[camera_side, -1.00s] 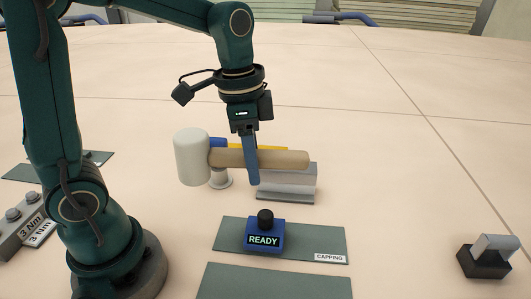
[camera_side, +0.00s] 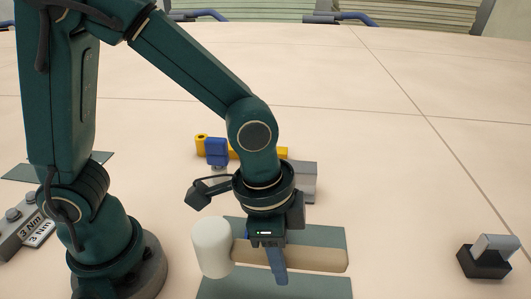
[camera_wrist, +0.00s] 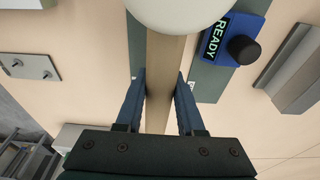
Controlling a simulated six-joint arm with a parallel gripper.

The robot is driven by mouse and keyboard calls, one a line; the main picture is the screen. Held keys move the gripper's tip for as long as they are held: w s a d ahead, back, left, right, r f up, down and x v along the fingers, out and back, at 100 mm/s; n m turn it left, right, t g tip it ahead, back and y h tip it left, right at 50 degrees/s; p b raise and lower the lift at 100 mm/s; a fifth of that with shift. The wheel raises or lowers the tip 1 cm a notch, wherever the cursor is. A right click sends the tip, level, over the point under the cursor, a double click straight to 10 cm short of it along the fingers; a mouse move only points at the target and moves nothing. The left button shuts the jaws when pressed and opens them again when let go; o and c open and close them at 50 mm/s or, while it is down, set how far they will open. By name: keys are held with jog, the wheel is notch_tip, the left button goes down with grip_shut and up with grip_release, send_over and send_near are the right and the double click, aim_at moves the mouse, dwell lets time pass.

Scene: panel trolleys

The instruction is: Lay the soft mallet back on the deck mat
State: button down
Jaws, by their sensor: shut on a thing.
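The soft mallet has a thick white head (camera_side: 212,247) and a tan wooden handle (camera_side: 315,260). My gripper (camera_side: 278,268) is shut on the handle, with the head to its left. The wrist view shows the handle (camera_wrist: 165,60) between my two blue fingers (camera_wrist: 160,105). The mallet is low over two dark green mats, a nearer one (camera_side: 275,288) and a farther one (camera_side: 335,238). I cannot tell whether it touches either, or which is the deck mat; no such label shows.
A blue box marked READY (camera_wrist: 222,40) with a black knob stands close beside the mallet; the gripper hides it in the side view. Behind are a grey block (camera_side: 308,180), a blue piece (camera_side: 216,148) and a yellow tool (camera_side: 200,142). A black holder (camera_side: 484,262) stands right.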

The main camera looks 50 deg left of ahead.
aim_at(287, 295)
jog(key=shift+s+d+f, duration=0.1)
jog(key=shift+d+f, duration=0.3)
jog(key=shift+d, duration=0.2)
jog(key=shift+f, duration=2)
jog(key=shift+f, duration=0.1)
jog(key=c, duration=0.5)
grip_release()
